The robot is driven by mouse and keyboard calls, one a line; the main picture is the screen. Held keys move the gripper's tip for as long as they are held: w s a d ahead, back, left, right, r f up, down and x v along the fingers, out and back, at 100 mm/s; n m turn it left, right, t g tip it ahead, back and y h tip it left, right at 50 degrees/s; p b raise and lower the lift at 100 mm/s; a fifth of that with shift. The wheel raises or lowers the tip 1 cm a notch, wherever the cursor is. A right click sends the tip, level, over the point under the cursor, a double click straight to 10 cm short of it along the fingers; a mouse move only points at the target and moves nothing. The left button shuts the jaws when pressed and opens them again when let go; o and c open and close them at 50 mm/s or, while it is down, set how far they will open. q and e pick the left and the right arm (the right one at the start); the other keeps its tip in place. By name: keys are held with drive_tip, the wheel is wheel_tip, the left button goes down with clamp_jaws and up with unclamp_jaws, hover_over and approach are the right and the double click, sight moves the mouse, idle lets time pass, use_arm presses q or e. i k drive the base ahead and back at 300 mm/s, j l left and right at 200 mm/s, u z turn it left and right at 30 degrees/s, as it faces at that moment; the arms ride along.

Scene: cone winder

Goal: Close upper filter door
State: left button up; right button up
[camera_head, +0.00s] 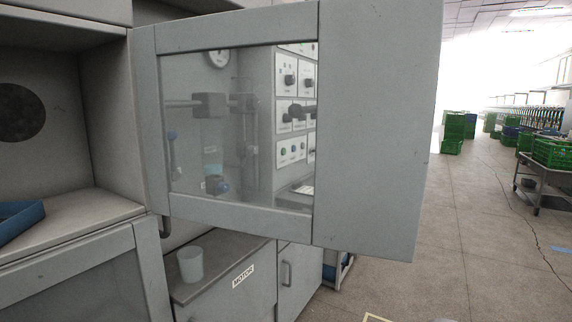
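The upper filter door (378,130) is a large grey framed panel with a clear window, standing open across the middle of the camera_head view. Its left edge lies beside the open upper compartment (70,215), and its right part looks nearer to me. The compartment at the left has a dark round opening (20,112) in its back wall. A blue tray (18,221) lies on its floor. Neither of my grippers is in view.
A lower windowed door (95,275) appears shut below the compartment. A pale cup (190,265) stands on the cabinet labelled MOTOR (235,290). Control panels (290,78) show through the window. Open floor (470,235) lies right, with green crates (553,152) on a cart.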

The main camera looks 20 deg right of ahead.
sight(378, 63)
drive_tip(key=i+l+u, duration=0.25)
drive_tip(key=l, duration=0.5)
drive_tip(key=l+u, duration=0.25)
drive_tip(key=l, duration=0.5)
drive_tip(key=k, duration=0.05)
